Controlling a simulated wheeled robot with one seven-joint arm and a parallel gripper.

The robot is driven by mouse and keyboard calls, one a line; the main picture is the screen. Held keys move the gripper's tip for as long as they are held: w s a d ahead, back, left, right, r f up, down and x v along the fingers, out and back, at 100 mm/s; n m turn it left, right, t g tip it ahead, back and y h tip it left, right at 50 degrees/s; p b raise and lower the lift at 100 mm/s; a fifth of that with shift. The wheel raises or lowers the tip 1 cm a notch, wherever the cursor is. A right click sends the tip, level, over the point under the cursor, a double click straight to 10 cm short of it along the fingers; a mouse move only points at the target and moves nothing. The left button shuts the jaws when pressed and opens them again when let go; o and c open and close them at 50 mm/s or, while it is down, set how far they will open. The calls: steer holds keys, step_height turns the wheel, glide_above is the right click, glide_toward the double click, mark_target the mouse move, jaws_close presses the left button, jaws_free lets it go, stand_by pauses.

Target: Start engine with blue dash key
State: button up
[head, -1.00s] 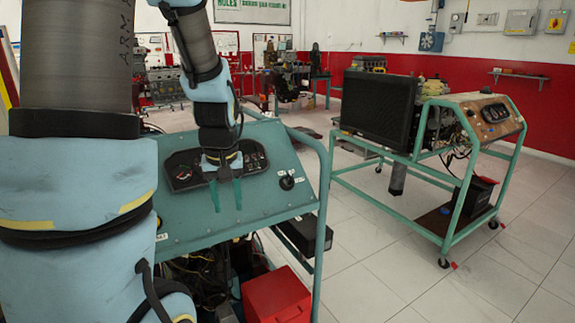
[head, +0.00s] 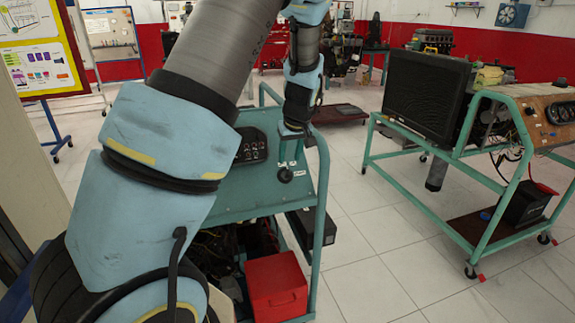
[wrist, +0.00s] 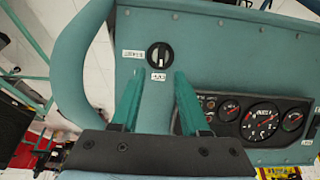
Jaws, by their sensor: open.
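The blue-green dash panel (head: 222,204) is on a wheeled engine trainer in front of me, partly hidden by my arm. The switch also shows in the head view (head: 285,175), just below my gripper (head: 291,158). In the wrist view my gripper (wrist: 158,78) is open and empty. Its two teal fingers point at the panel, one to each side below the knob. I cannot tell whether they touch the panel.
A black gauge cluster (wrist: 250,118) sits beside the switch, close to one finger. The trainer's green tube frame (head: 322,200) runs along the panel's right side. A red box (head: 276,287) is below. A second engine trainer (head: 475,200) stands right, with open tiled floor between.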

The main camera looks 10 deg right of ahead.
mark_target(287, 168)
steer(key=p+x, duration=0.1)
steer(key=x, duration=0.5)
steer(key=shift+f, duration=0.15)
jaws_close()
stand_by(0.4)
